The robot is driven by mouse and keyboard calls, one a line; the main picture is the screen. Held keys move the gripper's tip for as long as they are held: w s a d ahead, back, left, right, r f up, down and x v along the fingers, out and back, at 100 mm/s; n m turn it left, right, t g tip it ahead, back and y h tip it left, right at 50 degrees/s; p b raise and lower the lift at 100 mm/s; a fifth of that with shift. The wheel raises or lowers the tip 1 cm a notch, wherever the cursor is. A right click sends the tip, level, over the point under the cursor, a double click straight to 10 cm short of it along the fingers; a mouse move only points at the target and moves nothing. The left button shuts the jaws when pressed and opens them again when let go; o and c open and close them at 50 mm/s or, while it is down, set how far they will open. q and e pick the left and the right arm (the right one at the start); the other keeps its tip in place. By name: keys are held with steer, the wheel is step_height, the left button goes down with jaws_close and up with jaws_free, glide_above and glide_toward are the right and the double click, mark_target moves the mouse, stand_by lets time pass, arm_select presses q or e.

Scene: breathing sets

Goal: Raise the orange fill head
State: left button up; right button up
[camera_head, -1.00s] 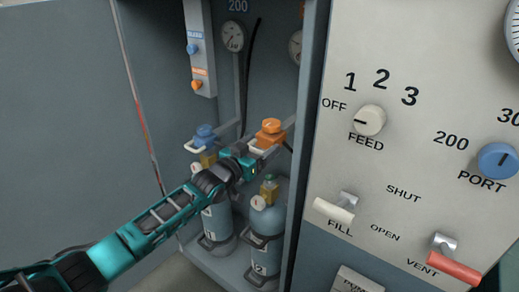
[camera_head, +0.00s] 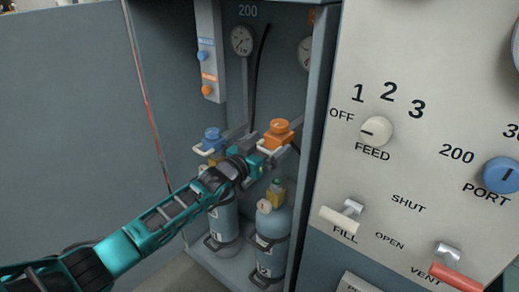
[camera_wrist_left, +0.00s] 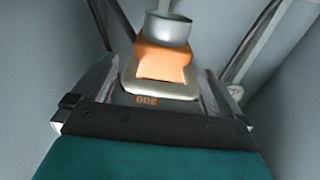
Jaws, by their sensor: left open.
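The orange fill head (camera_head: 278,131) sits above the right-hand cylinder inside the open cabinet, with a pale loop handle on its front. In the left wrist view the orange head (camera_wrist_left: 166,62) is straight ahead, with the pale handle (camera_wrist_left: 160,91) in front and a "300" mark below. My left gripper (camera_head: 277,153) is at the head's front. Its fingers are apart, one on each side of the handle, and do not visibly close on it. Part of the handle is hidden by the gripper in the head view. My right gripper is not in view.
A blue head (camera_head: 213,138) stands left of the orange one, above the other cylinder (camera_head: 224,222). The right-hand cylinder (camera_head: 272,226) is below my gripper. A strip with blue and orange buttons (camera_head: 207,55) and gauges are behind. The control panel (camera_head: 400,160) stands close on the right.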

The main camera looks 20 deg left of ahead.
arm_select(q)
steer(key=shift+s+a, duration=0.15)
steer(key=shift+s, duration=0.2)
steer(key=p+v, duration=0.2)
steer(key=v, duration=1)
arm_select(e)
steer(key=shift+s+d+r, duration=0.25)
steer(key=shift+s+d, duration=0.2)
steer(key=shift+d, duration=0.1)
arm_select(q)
steer(key=shift+r, duration=0.1)
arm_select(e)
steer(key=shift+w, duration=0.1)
